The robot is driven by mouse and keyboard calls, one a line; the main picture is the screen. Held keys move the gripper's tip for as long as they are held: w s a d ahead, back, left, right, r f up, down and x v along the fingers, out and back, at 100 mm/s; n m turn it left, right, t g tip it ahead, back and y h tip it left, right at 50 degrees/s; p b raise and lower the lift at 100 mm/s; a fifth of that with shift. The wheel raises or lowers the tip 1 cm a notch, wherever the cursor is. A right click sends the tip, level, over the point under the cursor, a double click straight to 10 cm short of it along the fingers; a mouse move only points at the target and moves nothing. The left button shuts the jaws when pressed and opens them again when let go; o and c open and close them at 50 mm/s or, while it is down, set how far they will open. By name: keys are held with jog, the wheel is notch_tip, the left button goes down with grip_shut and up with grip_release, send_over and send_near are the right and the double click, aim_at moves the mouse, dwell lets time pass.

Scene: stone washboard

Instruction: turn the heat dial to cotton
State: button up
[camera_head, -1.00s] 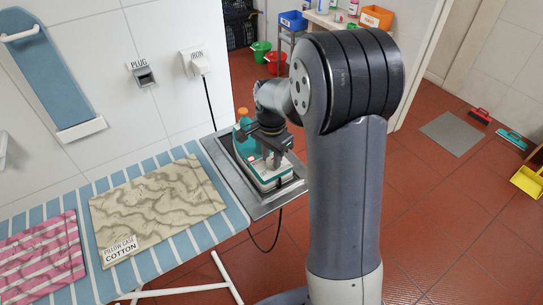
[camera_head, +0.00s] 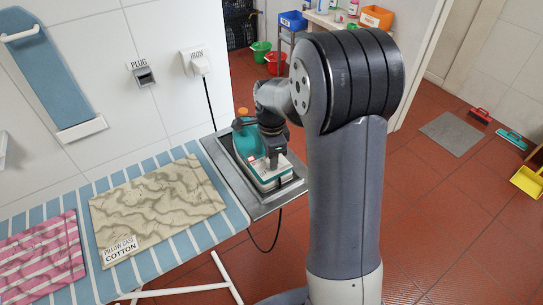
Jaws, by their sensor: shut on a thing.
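The teal and white iron (camera_head: 249,146) lies on the grey metal rest (camera_head: 236,179) at the right end of the ironing board. An orange part shows at its far tip. My gripper (camera_head: 272,165) points down onto the top of the iron, with its fingers close together on a small part there. That part is most likely the heat dial, but the fingers hide it, and its setting cannot be read. A beige patterned pillow case (camera_head: 158,205) with a "PILLOW CASE COTTON" label lies flat on the board.
The blue and white striped ironing board (camera_head: 180,265) also bears a pink striped cloth (camera_head: 40,255). A cord runs from the wall socket marked "IRON" (camera_head: 196,64) down behind the rest. An empty socket marked "PLUG" (camera_head: 143,74) is beside it.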

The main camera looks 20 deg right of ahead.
jog(key=o, duration=1)
notch_tip(320, 180, up, 11)
jog(key=shift+f, duration=0.1)
dwell(0.3)
notch_tip(320, 180, down, 11)
jog(key=shift+r, duration=0.2)
jog(key=shift+f, duration=0.15)
jog(key=shift+n, duration=0.3)
